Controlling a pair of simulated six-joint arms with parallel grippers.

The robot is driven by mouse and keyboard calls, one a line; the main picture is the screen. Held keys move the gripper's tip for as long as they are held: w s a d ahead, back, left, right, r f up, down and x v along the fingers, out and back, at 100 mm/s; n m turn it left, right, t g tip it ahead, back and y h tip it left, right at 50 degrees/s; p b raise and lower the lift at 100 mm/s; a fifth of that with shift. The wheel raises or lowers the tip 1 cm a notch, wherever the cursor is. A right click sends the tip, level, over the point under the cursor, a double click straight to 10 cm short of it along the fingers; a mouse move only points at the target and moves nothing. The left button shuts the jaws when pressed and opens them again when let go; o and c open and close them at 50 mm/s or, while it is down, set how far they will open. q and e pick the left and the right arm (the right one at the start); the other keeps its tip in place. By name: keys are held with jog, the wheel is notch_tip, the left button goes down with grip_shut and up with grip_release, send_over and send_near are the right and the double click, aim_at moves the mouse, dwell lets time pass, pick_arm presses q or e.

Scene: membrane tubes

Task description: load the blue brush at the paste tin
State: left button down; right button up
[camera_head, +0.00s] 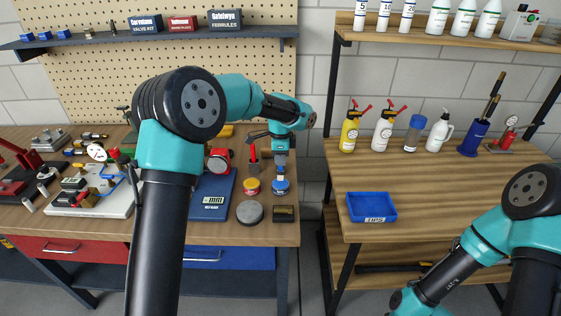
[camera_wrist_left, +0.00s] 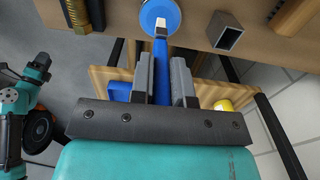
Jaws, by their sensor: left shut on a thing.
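My left gripper (camera_head: 281,160) points down over the right part of the left bench. In the left wrist view its two grey fingers (camera_wrist_left: 163,82) are shut on the blue brush (camera_wrist_left: 161,68), one on each side of the handle. The brush's pale tip (camera_wrist_left: 160,27) is over the blue tin (camera_wrist_left: 158,9); whether it touches the tin's contents I cannot tell. In the head view the blue tin (camera_head: 280,187) stands on the bench right below the gripper, beside a yellow and red tin (camera_head: 252,187). My right gripper is out of view; only parts of that arm show at the lower right.
A grey round block (camera_head: 250,212) and a dark box (camera_head: 284,213) sit in front of the tins. A blue mat (camera_head: 213,195) lies to the left. A gap separates the right bench, which holds a blue tray (camera_head: 371,206) and several bottles.

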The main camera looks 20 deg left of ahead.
pick_arm(q)
jog(key=shift+r, duration=2.55)
jog(key=s+a+r+n, duration=0.1)
jog(key=s+r+n, duration=0.4)
jog(key=s+n, duration=0.6)
jog(key=n, duration=0.4)
jog(key=shift+s+a, duration=0.15)
